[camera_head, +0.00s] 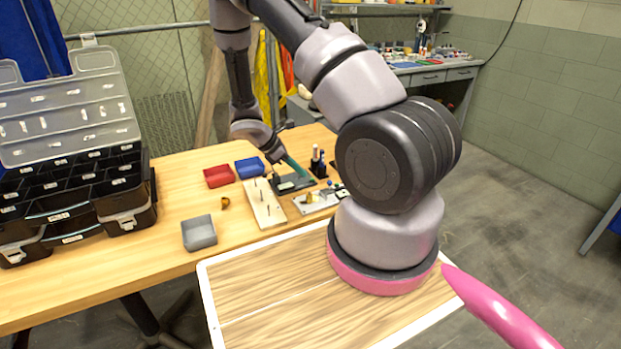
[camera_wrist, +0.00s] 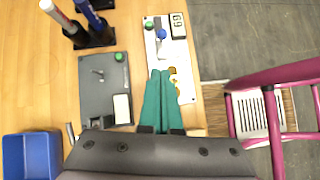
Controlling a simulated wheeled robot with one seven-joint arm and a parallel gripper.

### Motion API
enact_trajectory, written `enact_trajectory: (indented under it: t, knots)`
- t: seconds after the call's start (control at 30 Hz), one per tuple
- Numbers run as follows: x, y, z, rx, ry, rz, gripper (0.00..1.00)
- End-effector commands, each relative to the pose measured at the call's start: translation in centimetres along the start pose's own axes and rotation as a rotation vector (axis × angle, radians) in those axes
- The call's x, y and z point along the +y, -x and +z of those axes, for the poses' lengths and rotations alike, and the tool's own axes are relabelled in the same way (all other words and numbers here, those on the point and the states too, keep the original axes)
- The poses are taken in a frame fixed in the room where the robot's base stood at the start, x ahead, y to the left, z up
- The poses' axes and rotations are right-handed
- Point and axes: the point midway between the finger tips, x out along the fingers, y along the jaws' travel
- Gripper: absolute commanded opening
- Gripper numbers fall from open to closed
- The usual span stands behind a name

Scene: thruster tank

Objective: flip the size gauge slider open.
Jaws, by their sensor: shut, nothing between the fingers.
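A pale metal plate (camera_wrist: 168,98) lies on the table in the wrist view, with a green button, a blue knob, a small numbered block (camera_wrist: 178,25) and brass-coloured bits; it also shows in the head view (camera_head: 316,204). Beside it is a dark grey panel (camera_wrist: 90,107) with a small metal lever (camera_wrist: 98,74), a green button and a white block (camera_wrist: 121,107). I cannot tell which part is the size gauge slider. My gripper (camera_wrist: 160,73) has teal fingers, shut and empty, over the pale plate below the blue knob. It also shows in the head view (camera_head: 298,171).
Two marker pens in a black holder (camera_wrist: 98,38) stand behind the dark panel. A large black organiser (camera_head: 75,192) stands open at left.

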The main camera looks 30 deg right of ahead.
Motion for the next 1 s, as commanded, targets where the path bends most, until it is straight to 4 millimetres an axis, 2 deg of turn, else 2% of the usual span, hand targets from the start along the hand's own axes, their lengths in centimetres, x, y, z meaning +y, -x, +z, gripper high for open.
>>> enact_trajectory:
  t: [0.1,0.3,0.87,1.0]
  knots:
    - [0.1,2.4,-0.1,0.002,0.001,0.003,0.00]
    - [0.1,4.4,-0.1,0.000,0.001,0.002,0.00]
    - [0.0,4.8,0.0,0.002,-0.001,0.001,0.00]
    - [0.0,6.4,1.1,0.034,-0.071,-0.002,0.00]
